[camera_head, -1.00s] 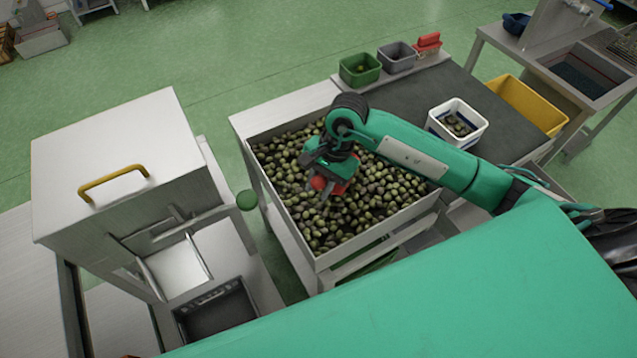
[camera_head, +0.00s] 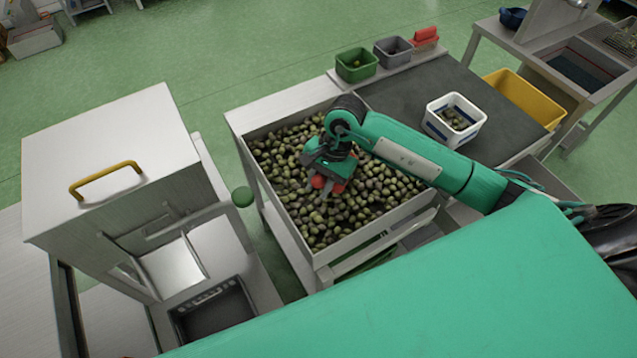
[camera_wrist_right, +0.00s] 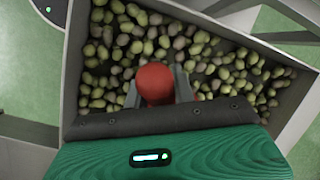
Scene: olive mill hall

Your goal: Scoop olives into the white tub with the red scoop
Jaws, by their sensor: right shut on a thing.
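A wide metal bin of green and dark olives (camera_head: 330,215) stands in the middle of the head view. My right gripper (camera_head: 328,182) is over the olives, pointing down, shut on the red scoop (camera_head: 319,182). In the right wrist view the scoop's red rounded end (camera_wrist_right: 155,82) shows between the fingers, with olives around it. The scoop's bowl is hidden, so I cannot tell whether it holds olives. The white tub (camera_head: 446,132) stands on the dark mat right of the bin, with some olives (camera_head: 456,118) inside. My left gripper is not in view.
A green tub (camera_head: 357,66), a grey tub (camera_head: 393,52) and a red object (camera_head: 425,38) stand behind the dark mat (camera_head: 400,100). A yellow crate (camera_head: 530,100) is beyond the white tub. A metal machine with a yellow handle (camera_head: 105,180) stands left of the bin.

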